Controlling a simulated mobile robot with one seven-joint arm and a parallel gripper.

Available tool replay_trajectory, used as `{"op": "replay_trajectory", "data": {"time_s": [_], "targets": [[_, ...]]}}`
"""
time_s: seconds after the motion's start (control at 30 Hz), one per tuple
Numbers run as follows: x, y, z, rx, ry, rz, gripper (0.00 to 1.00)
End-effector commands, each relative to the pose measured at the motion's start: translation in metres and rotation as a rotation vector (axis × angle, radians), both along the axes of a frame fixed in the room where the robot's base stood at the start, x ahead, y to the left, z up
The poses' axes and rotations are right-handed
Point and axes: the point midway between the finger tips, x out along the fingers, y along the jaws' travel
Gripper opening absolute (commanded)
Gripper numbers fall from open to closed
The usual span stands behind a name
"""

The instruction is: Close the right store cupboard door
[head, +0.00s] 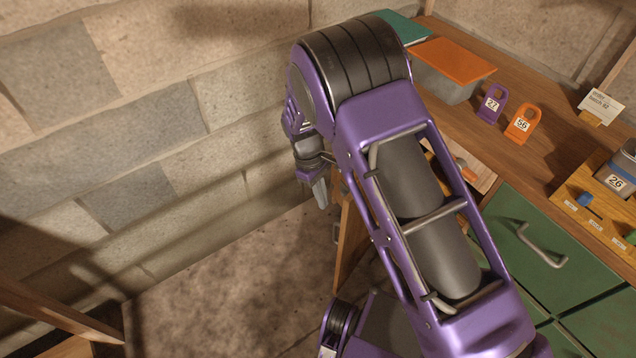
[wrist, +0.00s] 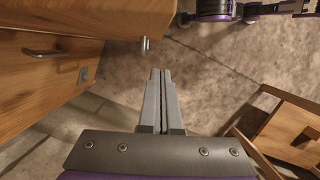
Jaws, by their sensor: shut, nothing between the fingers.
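My gripper (head: 320,192) hangs at the end of my purple arm, pointing down, left of the bench. In the wrist view its two grey fingers (wrist: 160,76) are together and empty. A narrow upright wooden panel (head: 352,240) stands below the bench edge, close to the gripper; it may be the cupboard door, seen nearly edge-on. In the wrist view, wooden fronts (wrist: 40,75) with a bar handle (wrist: 45,52) lie to the left. A second metal handle (wrist: 144,46) sticks out just beyond the fingertips, apart from them. I cannot tell which front is the right door; my arm hides part of the cupboard.
The bench top (head: 560,150) holds a grey bin with an orange lid (head: 452,62), numbered tags (head: 521,124) and a wooden rack (head: 590,205). Green drawers (head: 530,250) are at right. A wooden frame (head: 60,310) stands lower left. Bare floor (head: 230,280) lies between.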

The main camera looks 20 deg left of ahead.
Motion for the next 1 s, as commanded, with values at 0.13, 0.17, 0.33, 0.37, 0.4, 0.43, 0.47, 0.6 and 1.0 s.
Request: {"op": "replay_trajectory", "data": {"time_s": [0.13,0.17,0.33,0.37,0.4,0.43,0.47,0.6,1.0], "targets": [[-0.004,-0.022,0.002,0.001,-0.002,-0.002,0.00],[-0.005,-0.026,0.002,0.000,0.000,-0.002,0.00],[-0.007,-0.036,0.002,0.002,-0.001,0.001,0.00],[-0.007,-0.037,0.002,0.002,-0.001,0.001,0.00],[-0.007,-0.038,0.002,0.002,-0.001,0.001,0.00],[-0.007,-0.038,0.002,0.002,-0.001,0.001,0.00],[-0.007,-0.039,0.002,0.002,-0.001,0.001,0.00],[-0.007,-0.039,0.002,0.002,-0.001,0.001,0.00],[-0.004,-0.057,0.003,0.000,0.000,0.036,0.00]]}}
